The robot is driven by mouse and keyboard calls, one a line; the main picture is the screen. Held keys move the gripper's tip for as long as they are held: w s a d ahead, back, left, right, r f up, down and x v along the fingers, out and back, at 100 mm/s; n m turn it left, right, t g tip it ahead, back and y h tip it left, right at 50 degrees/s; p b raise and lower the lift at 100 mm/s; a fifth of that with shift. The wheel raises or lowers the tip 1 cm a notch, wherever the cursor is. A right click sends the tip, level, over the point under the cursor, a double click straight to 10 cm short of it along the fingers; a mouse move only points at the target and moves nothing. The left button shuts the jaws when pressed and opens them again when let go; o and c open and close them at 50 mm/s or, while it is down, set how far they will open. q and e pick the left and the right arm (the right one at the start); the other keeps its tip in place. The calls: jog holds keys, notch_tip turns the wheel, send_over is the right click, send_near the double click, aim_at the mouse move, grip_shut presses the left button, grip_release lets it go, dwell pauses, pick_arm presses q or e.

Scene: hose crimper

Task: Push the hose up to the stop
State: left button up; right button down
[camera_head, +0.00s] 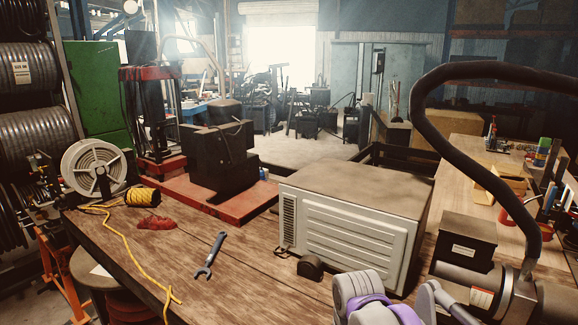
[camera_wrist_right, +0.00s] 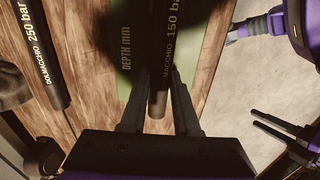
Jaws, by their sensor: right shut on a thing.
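In the right wrist view, my right gripper (camera_wrist_right: 165,78) is shut on a black hose (camera_wrist_right: 158,98) marked 150 bar. The hose's cut end shows between the fingers, pointing toward the wrist. A green depth gauge strip (camera_wrist_right: 127,72), marked "DEPTH mm", lies beside and behind it. A dark blurred shape hides part of the strip. At the right edge of that view, two dark fingers of my left gripper (camera_wrist_right: 268,133) stand apart with nothing between them. I cannot make out the stop. In the head view both grippers are out of sight.
A second hose (camera_wrist_right: 40,50), marked 250 bar, lies left in the wrist view. In the head view, a thick black hose (camera_head: 440,140) arches over the right side. A white cabinet (camera_head: 345,220), wrench (camera_head: 209,257) and yellow cord spool (camera_head: 142,197) are on the wooden bench (camera_head: 150,260).

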jog(key=shift+s+d, duration=0.5)
jog(key=shift+d, duration=0.2)
grip_release()
dwell(0.5)
pick_arm(q)
jog(key=shift+r, duration=0.2)
pick_arm(e)
jog(key=shift+r, duration=0.15)
jog(key=shift+r+p, duration=1.75)
jog(key=shift+r, duration=0.55)
jog(key=shift+r+p, duration=1.2)
jog(key=shift+r, duration=0.9)
pick_arm(q)
notch_tip(320, 180, up, 7)
jog(key=w, duration=0.2)
jog(key=shift+w, duration=0.25)
jog(key=shift+s, duration=0.1)
